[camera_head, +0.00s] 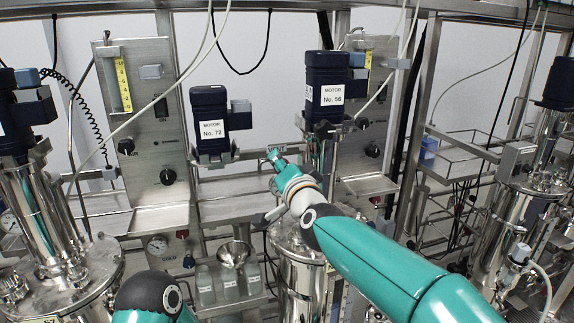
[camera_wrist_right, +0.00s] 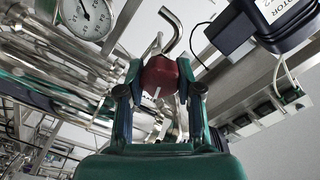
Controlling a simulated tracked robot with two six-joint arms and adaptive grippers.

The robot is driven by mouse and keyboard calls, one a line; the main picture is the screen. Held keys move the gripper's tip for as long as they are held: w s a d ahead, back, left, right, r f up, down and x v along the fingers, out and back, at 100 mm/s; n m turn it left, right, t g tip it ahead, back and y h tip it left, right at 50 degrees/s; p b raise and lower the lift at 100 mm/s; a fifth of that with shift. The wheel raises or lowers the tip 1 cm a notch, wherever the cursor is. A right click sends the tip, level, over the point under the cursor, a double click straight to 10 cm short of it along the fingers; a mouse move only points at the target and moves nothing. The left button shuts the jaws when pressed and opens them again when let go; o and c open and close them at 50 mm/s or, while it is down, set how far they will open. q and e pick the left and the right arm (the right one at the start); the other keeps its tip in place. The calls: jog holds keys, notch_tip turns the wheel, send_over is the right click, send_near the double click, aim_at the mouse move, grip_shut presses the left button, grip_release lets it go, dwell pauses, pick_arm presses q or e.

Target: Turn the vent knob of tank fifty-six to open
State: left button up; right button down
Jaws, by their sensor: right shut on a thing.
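The motor labelled No. 56 (camera_head: 327,88) stands above the steel tank (camera_head: 302,272) in the middle of the head view. My right gripper (camera_head: 278,158) is at the tank's upper part, just left of and below that motor. In the right wrist view, a dark red knob (camera_wrist_right: 159,74) sits between the two fingers of my right gripper, which is shut on it. A short white mark shows on the knob's near face. The knob is hidden in the head view. My left gripper is out of view; only a part of the left arm shows at the bottom.
The motor labelled No. 72 (camera_head: 209,118) stands to the left. A pressure gauge (camera_wrist_right: 86,16) and bent steel pipes lie close to the right gripper. A steel funnel (camera_head: 234,253) and several bottles stand lower left of the tank. Cables hang across the top.

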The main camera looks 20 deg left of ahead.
jog(key=shift+a+f, duration=0.15)
jog(key=shift+f, duration=0.3)
jog(key=c, duration=0.7)
grip_release()
jog(key=shift+c, duration=0.2)
jog(key=shift+r, duration=0.15)
jog(key=v, duration=1.2)
